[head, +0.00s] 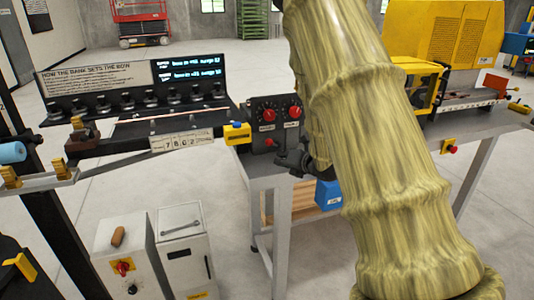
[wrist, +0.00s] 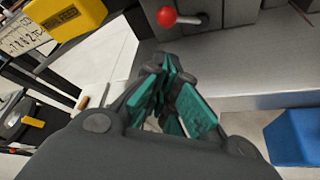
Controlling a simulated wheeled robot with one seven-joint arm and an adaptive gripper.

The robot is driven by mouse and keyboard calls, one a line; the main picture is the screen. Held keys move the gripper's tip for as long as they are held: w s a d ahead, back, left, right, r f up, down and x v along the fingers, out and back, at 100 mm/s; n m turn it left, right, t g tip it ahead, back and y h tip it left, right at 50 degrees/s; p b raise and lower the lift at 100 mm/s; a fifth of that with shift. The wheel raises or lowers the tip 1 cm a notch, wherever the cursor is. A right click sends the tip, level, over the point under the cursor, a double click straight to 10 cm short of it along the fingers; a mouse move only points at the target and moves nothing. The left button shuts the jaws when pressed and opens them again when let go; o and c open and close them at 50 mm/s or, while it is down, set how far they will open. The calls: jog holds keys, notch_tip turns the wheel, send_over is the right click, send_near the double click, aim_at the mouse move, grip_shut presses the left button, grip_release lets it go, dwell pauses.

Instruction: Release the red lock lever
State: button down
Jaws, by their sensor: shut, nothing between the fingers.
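The red lock lever, a red ball on a short metal stem, shows at the top of the wrist view (wrist: 167,16). In the head view it appears as a small red knob (head: 270,142) low on the dark control box (head: 262,127), below two red dials. My gripper (wrist: 172,72) has teal finger pads, is shut and empty, and points toward the lever with a gap between them. In the head view my gripper (head: 290,160) is just right of and below the lever, partly hidden by my arm.
A yellow box (head: 237,133) sits left of the control box and also shows in the wrist view (wrist: 66,14). A blue bin (head: 328,193) stands below the bench. A metal bench surface (wrist: 240,75) lies under the lever. A yellow machine (head: 440,50) stands at right.

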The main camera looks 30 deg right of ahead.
jog(key=shift+w+d+r, duration=0.1)
jog(key=shift+d+r, duration=0.05)
jog(key=shift+r, duration=0.25)
jog(key=shift+p+x, duration=1.65)
jog(key=shift+x, duration=3.4)
jog(key=shift+r, duration=0.1)
